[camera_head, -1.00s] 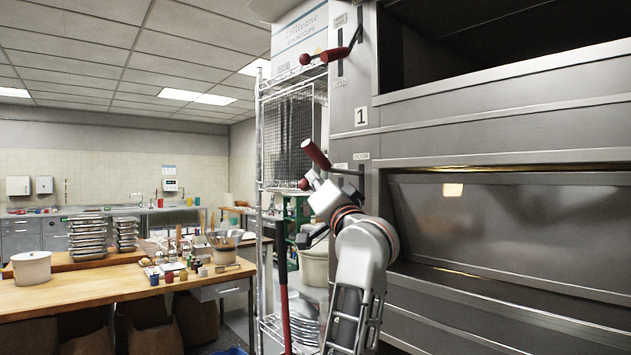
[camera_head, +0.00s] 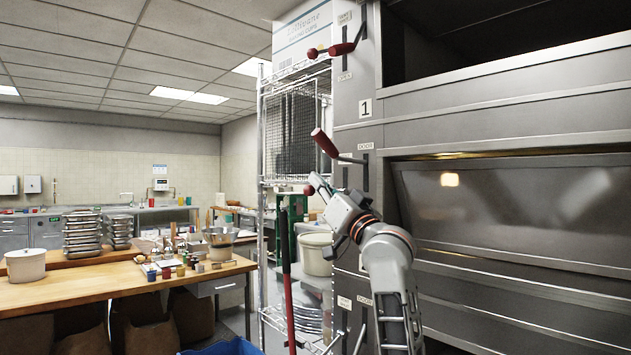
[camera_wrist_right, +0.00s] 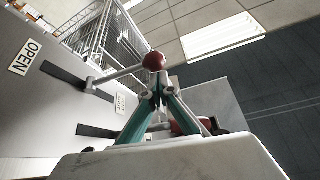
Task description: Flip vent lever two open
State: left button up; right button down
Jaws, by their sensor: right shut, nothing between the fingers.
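The vent lever with a red ball knob (camera_head: 309,190) juts left from the grey oven's side panel, below the red-gripped door lever (camera_head: 323,142). My right gripper (camera_head: 316,180) is shut and empty beside that knob. In the right wrist view, the lever's red ball (camera_wrist_right: 155,61) shows just beyond my closed fingertips (camera_wrist_right: 157,88); I cannot tell whether they touch. Its rod runs left to a dark slot near an OPEN label (camera_wrist_right: 26,57). Which number this lever bears is not readable. My left gripper is not in view.
An upper red-gripped lever (camera_head: 343,48) and another red ball (camera_head: 312,53) stick out above. A wire rack (camera_head: 262,150) stands close on the left. A red pole (camera_head: 288,290) stands below the knob. A wooden worktable (camera_head: 100,283) is farther left.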

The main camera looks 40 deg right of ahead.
aim_at(313, 194)
notch_tip(313, 194, down, 2)
jog(key=n+y, duration=0.3)
jog(key=n, duration=0.2)
jog(key=shift+f+y+b, duration=0.2)
jog(key=shift+y+b, duration=0.15)
jog(key=shift+y, duration=0.05)
jog(key=shift+a+f, duration=0.15)
jog(key=shift+f, duration=0.5)
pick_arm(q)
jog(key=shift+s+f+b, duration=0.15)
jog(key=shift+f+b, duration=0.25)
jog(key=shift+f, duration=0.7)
pick_arm(e)
jog(key=shift+d+f+n+y, duration=0.15)
jog(key=shift+f+n+y, duration=0.25)
jog(key=shift+f+n, duration=0.3)
jog(key=shift+d+f+n+y, duration=0.1)
jog(key=shift+f+n+y, duration=0.3)
jog(key=shift+f+n, duration=0.25)
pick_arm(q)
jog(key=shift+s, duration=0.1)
pick_arm(e)
jog(key=shift+f, duration=0.1)
jog(key=shift+f, duration=0.2)
